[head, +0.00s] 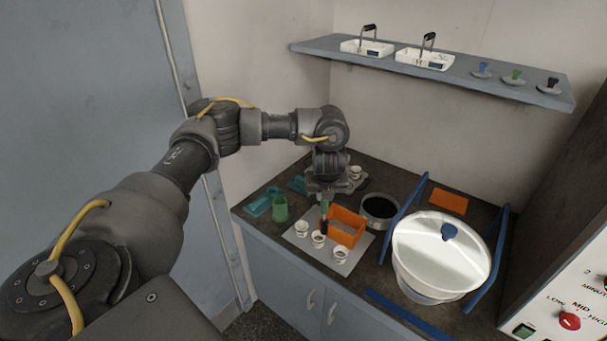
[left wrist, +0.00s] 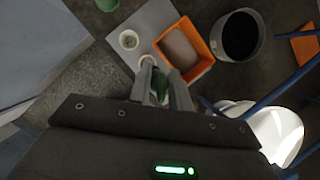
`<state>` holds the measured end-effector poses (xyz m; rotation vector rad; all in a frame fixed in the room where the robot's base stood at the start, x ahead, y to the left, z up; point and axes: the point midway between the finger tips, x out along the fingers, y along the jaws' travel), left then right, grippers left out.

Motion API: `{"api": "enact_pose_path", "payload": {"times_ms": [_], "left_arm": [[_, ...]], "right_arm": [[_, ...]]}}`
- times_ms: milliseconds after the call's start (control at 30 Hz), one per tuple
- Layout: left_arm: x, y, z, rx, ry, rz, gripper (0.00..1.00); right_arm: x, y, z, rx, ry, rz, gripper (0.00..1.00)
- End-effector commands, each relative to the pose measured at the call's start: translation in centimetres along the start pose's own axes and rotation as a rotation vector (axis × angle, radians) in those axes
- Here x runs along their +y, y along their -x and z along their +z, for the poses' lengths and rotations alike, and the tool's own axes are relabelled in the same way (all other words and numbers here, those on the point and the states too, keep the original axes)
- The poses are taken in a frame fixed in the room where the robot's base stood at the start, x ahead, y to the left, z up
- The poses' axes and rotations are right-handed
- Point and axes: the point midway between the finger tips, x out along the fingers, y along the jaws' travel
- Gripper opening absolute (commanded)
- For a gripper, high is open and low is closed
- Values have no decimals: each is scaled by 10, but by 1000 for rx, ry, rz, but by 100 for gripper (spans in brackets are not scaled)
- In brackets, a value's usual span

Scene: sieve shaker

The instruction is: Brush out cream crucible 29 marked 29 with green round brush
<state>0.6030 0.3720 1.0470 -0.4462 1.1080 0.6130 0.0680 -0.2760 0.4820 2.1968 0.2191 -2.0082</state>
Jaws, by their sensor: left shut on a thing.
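My left gripper (head: 325,198) points down over the grey mat (head: 352,262) and is shut on the green round brush (head: 324,209). The brush is upright, and its dark lower end is at or just above the middle of three small cream crucibles (head: 319,240); I cannot tell whether it is inside. The other two stand at the left (head: 301,229) and front right (head: 341,254). No number is readable, so I cannot tell which is 29. In the left wrist view the brush (left wrist: 163,82) shows between the fingers, with one crucible (left wrist: 129,40) clear beyond. My right gripper is not in view.
An orange tray (head: 359,226) stands close right of the brush. A green cup (head: 280,208) stands left. A shelf (head: 487,88) with white trays hangs above.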

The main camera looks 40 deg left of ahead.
Motion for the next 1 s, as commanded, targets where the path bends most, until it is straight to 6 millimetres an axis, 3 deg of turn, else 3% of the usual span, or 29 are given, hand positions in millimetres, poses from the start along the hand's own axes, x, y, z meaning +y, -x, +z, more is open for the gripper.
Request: {"api": "enact_pose_path", "payload": {"times_ms": [33,100,333,733,1000], "left_arm": [[15,-2,10,9,-39,-12,0],[27,-6,21,11,-110,-37,0],[54,-11,44,10,-251,-86,0],[60,-14,50,8,-298,-104,0],[60,-29,43,9,-298,-104,0]], "right_arm": [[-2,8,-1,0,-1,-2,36],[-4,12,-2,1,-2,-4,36],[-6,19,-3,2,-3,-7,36],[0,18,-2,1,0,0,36],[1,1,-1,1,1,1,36]]}}
